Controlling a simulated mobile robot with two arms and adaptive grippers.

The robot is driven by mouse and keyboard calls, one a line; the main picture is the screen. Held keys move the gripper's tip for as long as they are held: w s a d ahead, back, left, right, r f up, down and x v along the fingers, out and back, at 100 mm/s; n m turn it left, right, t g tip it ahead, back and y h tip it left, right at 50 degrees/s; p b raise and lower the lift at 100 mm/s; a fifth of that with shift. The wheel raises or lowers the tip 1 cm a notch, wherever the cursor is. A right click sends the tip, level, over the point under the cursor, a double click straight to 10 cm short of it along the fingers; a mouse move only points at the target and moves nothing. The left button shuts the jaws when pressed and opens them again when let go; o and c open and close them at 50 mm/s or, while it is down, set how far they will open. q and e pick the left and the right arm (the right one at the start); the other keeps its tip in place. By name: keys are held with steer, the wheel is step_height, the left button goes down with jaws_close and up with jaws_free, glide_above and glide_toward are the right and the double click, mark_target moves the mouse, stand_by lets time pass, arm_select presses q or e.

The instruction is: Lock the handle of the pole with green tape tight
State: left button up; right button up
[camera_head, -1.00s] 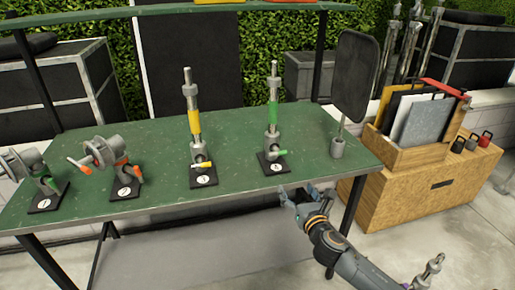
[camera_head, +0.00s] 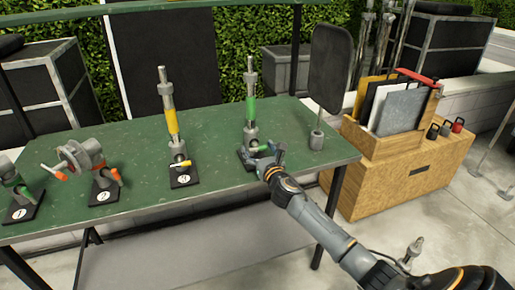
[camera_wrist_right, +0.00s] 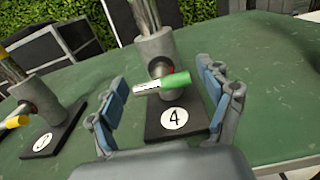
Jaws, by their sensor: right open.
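The pole with green tape (camera_head: 250,108) stands upright on a black base at the right part of the green table. Its green-tipped handle (camera_wrist_right: 175,81) sticks out sideways in front of the clamp body (camera_wrist_right: 157,50), above the base marked 4 (camera_wrist_right: 188,118). My right gripper (camera_head: 263,158) is in front of this base; in the wrist view its blue-padded fingers (camera_wrist_right: 163,102) are spread, with the handle visible between them and nothing gripped. In the head view the gripper hides most of the base and handle. My left gripper is not in view.
The yellow-taped pole (camera_head: 172,120) stands to the left on the green table (camera_head: 125,205). Two clamps with orange and green handles sit further left. A black paddle-shaped panel (camera_head: 331,70) stands to the right. A wooden cabinet (camera_head: 385,185) is beside the table.

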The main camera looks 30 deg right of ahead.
steer(key=shift+w+d, duration=0.1)
steer(key=shift+w, duration=0.15)
steer(key=c, duration=1.2)
